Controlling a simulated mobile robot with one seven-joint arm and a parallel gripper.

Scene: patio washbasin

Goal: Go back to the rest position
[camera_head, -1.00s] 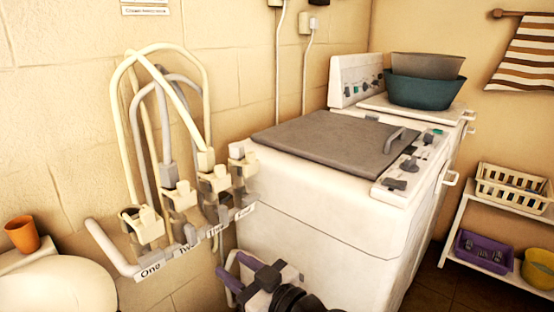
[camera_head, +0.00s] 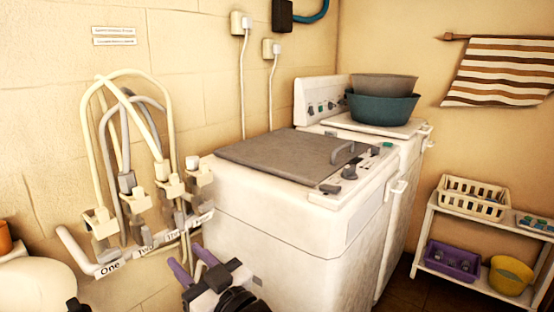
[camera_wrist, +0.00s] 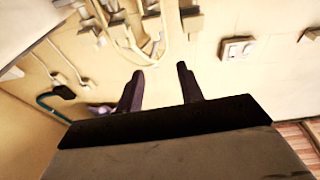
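My gripper (camera_head: 190,258) is low in the head view, in front of the white washing machine (camera_head: 265,215) and to the right of the hose rack (camera_head: 150,258). Its two purple fingers point up and away. In the wrist view my gripper (camera_wrist: 159,70) has its fingers well apart with nothing between them. It is open and empty. Beyond the fingers, the wrist view shows the wall and pale hoses, tilted.
The rack carries several bent hoses and labels. A grey lid (camera_head: 285,155) covers the machine, with a teal basin (camera_head: 382,108) behind it. A shelf (camera_head: 425,245) with baskets stands right. An orange cup (camera_head: 5,237) is at the left edge.

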